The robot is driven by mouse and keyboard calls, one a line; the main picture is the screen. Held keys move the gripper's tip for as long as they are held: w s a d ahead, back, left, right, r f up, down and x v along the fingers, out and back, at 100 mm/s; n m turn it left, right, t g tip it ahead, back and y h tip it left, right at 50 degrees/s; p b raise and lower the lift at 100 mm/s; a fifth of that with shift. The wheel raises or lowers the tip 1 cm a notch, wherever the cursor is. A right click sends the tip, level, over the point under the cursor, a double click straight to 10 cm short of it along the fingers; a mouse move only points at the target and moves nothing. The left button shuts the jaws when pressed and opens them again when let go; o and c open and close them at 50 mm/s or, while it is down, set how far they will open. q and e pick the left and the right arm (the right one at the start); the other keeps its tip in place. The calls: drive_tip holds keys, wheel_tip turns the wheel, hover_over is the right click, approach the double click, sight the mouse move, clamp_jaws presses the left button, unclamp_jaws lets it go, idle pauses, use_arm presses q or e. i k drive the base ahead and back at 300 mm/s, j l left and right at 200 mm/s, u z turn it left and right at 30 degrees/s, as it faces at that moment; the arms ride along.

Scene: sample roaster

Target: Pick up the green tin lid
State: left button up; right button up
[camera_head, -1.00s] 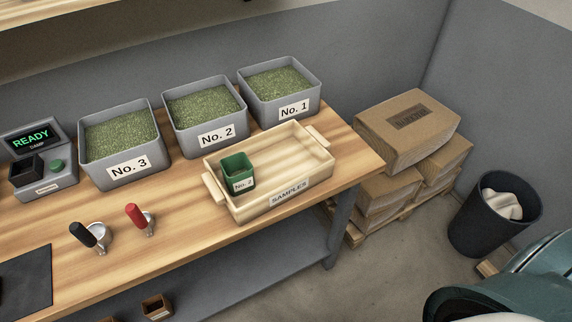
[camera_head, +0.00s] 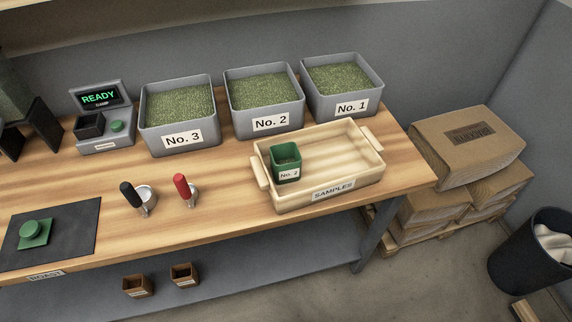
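The green tin lid (camera_head: 34,234) lies on the dark mat (camera_head: 75,226) at the lower left of the head view. It is a flat green square with a round raised knob on top. Neither of my grippers can be made out in the head view, and nothing touches the lid.
Bins No. 3 (camera_head: 180,143), No. 2 (camera_head: 272,128) and No. 1 (camera_head: 345,108) line the back. Black-handled (camera_head: 132,196) and red-handled (camera_head: 185,190) scoops stand right of the mat. A scale (camera_head: 103,140) reads READY. Dark upright plates (camera_head: 46,122) stand at the far left.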

sight(34, 234)
drive_tip(key=u, duration=0.4)
drive_tip(key=i+u, duration=0.1)
drive_tip(key=u, duration=0.3)
drive_tip(key=i+u, duration=0.1)
drive_tip(key=u, duration=0.7)
drive_tip(key=i+u, duration=0.15)
drive_tip(key=u, duration=0.25)
